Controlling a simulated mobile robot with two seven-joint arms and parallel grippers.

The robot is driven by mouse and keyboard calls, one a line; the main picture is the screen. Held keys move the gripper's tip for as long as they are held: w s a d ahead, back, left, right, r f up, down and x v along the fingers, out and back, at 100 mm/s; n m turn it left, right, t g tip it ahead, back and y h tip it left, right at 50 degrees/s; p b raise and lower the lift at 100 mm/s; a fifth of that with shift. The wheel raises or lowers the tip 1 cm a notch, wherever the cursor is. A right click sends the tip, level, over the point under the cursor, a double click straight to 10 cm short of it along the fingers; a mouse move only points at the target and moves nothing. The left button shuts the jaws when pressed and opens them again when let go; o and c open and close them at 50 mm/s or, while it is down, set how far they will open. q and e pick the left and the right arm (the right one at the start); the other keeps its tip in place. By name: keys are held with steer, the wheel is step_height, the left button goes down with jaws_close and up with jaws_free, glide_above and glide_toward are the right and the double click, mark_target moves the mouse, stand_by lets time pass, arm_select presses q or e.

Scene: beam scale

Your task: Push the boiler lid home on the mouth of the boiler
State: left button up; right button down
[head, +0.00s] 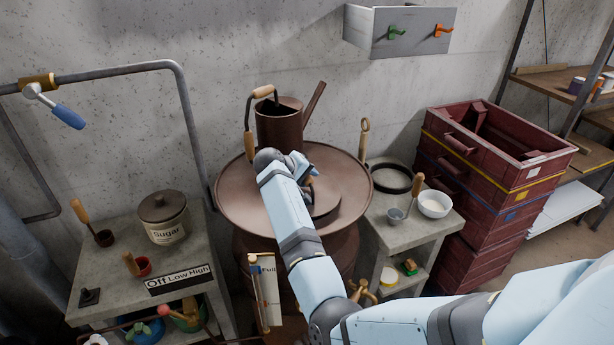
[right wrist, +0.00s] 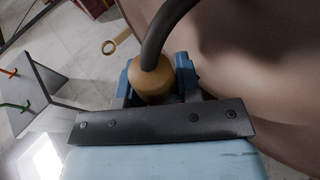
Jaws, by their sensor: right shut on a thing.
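The boiler (head: 235,205) is a brown metal drum with a wide round top, at the middle of the head view. The boiler lid (head: 325,203) shows as a smaller raised brown disc on that top, partly hidden by my right forearm. My right gripper (head: 304,172) is over the lid. In the right wrist view, its blue fingers (right wrist: 156,82) are shut on the wooden grip (right wrist: 153,85) of a dark curved handle, which appears to be the lid's. Whether the lid sits flush on the mouth is hidden. My left gripper is in neither view.
A brown watering can (head: 279,124) stands at the back of the boiler top, close to my right wrist. A bench with a sugar pot (head: 163,217) is at left. A small table with a white bowl (head: 434,204) and stacked red crates (head: 480,190) are at right.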

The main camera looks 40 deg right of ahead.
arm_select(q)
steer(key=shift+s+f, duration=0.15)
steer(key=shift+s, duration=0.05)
arm_select(e)
steer(key=shift+f, duration=0.1)
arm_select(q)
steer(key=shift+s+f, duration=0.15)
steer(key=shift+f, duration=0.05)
arm_select(e)
steer(key=shift+f, duration=0.2)
steer(key=shift+f, duration=0.25)
steer(key=shift+f+b, duration=0.35)
steer(key=shift+b, duration=0.05)
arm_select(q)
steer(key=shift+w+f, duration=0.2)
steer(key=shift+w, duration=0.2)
arm_select(e)
steer(key=shift+f, duration=0.35)
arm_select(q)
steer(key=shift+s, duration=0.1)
arm_select(e)
steer(key=c, duration=0.8)
jaws_free()
steer(key=shift+c, duration=0.2)
steer(key=shift+o, duration=0.5)
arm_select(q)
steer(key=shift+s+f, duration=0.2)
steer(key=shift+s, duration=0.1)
arm_select(e)
steer(key=shift+f, duration=0.15)
